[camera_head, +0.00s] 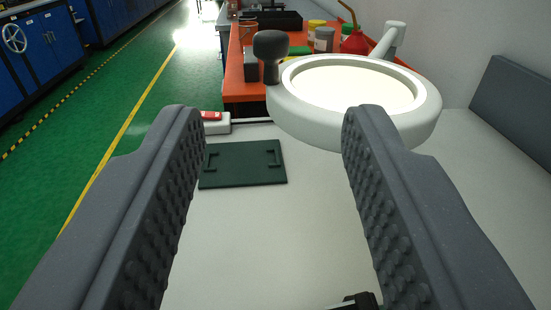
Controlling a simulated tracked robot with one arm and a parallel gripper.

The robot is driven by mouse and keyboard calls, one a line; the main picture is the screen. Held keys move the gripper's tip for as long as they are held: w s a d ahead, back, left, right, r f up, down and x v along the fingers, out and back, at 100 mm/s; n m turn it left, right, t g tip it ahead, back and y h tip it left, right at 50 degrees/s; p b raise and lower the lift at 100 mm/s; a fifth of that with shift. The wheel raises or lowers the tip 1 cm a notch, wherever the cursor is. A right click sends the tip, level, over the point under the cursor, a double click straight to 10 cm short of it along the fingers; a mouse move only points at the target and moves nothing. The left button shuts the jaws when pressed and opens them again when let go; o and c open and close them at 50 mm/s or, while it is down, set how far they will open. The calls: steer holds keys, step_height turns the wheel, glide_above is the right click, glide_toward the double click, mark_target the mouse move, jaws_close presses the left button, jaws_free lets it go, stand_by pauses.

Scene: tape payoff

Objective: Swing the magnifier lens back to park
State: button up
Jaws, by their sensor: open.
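The magnifier lens (352,84) is a pale disc in a thick white ring (290,106), ahead and right of centre. A dark grey knob handle (271,50) stands up at the left side of the ring. A white arm (392,40) joins the ring at the back right. My gripper (270,125) is open with nothing between its two grey studded fingers. The right fingertip overlaps the ring's front edge in the picture; I cannot tell whether they touch. The knob appears beyond the fingertips, between them in the picture.
A dark green plate (243,164) lies on the white bench top (260,240). A white box with a red switch (213,121) sits behind it. An orange bench (243,88) beyond holds cans and a red oil can (354,41). A grey panel (515,105) is at right; green floor (110,120) lies left.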

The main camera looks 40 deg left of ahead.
steer(key=shift+s+d, duration=0.2)
steer(key=shift+s, duration=0.1)
